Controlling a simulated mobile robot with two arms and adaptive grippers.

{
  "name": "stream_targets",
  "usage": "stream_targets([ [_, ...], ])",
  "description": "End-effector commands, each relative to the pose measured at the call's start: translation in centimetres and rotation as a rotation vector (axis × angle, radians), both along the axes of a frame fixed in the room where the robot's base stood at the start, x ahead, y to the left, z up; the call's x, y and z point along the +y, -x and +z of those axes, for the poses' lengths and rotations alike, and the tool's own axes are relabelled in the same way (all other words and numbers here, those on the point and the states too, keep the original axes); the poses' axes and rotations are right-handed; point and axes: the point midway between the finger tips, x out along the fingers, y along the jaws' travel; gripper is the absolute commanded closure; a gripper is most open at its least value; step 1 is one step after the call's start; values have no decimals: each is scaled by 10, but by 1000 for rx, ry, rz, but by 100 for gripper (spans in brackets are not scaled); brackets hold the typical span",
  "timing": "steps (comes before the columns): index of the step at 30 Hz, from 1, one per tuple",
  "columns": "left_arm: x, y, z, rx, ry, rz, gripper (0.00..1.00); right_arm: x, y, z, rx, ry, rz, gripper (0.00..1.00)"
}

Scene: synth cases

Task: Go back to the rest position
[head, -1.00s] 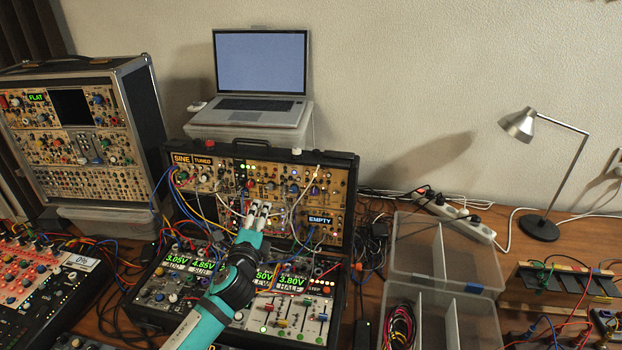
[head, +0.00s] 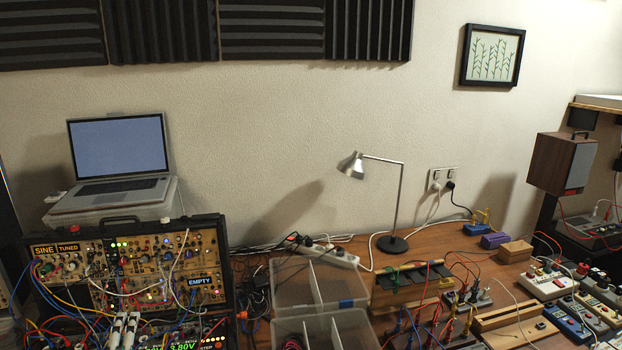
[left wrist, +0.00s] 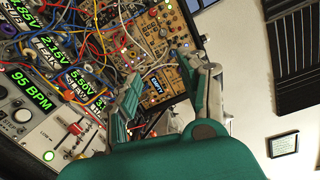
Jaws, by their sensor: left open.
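My left gripper (head: 125,322) shows at the lower left of the head view, its pale fingers in front of the synth case (head: 222,262) with the SINE, TUNED and EMPTY displays. In the left wrist view, its two fingers (left wrist: 166,88) are apart with nothing held between them. Patch cables and modules lie behind the fingers; I cannot tell whether any cable touches them. The rest of my left arm is below the head view. My right gripper is in neither view.
A laptop (head: 118,150) stands on a clear box behind the case. Clear plastic bins (head: 319,287), a desk lamp (head: 393,242) and a wooden cable rack (head: 412,290) stand to the right. Loose cables and small devices crowd the bench.

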Motion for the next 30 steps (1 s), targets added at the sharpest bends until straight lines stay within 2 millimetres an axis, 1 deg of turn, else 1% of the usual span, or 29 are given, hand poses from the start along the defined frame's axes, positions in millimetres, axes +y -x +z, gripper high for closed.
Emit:
stream_targets([
  [1,0,0,0,0,0,0,57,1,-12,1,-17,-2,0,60],
  [3,-4,7,-7,12,50,11,57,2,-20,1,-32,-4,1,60],
  [8,-12,25,-26,44,186,50,57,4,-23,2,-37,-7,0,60],
  [14,-27,57,-55,104,397,118,57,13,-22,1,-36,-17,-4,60],
  [17,-39,79,-73,147,534,166,57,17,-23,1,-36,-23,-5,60],
  [20,-55,108,-94,206,688,230,57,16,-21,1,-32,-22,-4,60],
  [23,-74,142,-113,275,847,306,57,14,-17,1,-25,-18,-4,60],
  [24,-82,156,-120,304,911,341,57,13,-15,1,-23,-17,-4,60],
  [27,-103,191,-133,378,1057,426,57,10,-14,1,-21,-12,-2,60],
  [30,-122,223,-142,448,1172,506,57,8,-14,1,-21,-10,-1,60],
])
